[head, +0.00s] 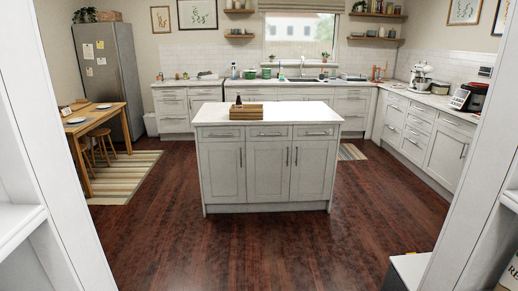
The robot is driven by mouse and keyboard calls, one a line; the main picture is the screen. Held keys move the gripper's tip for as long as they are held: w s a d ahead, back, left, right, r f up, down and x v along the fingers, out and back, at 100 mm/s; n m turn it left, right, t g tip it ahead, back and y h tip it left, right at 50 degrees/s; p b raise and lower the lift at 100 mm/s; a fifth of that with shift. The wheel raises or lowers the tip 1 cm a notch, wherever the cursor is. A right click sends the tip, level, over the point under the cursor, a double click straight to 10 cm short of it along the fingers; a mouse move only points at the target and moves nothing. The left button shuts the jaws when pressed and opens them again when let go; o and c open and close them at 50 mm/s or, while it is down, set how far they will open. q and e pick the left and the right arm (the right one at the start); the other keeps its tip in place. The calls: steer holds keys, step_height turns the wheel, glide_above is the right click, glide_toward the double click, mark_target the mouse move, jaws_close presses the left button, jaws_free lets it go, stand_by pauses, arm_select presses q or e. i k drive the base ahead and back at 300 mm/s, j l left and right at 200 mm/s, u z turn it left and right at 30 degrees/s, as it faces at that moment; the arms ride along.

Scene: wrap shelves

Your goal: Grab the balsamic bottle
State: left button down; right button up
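A small dark bottle (238,100) stands upright at the wooden crate (250,112) on the left part of the white-topped kitchen island (300,112). It may be the balsamic bottle, but it is too small to tell. I cannot tell whether the bottle is inside the crate or behind it; its lower part is hidden. Neither of my grippers is in view.
White frames stand close on both sides, with the dark wood floor (260,250) clear between them and the island. A wooden table (95,117) with stools is at left, near a grey fridge (105,75). Counters (435,101) line the back and right.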

mark_target(238, 105)
steer(key=i+l, duration=0.1)
steer(key=i, duration=0.5)
steer(key=i+l+u, duration=0.1)
steer(key=i, duration=0.45)
steer(key=i+l, duration=0.15)
steer(key=i, duration=0.4)
steer(key=i+u, duration=0.25)
steer(key=i, duration=0.65)
steer(key=i+l+u, duration=0.1)
steer(key=i+u, duration=0.2)
steer(key=i, duration=0.55)
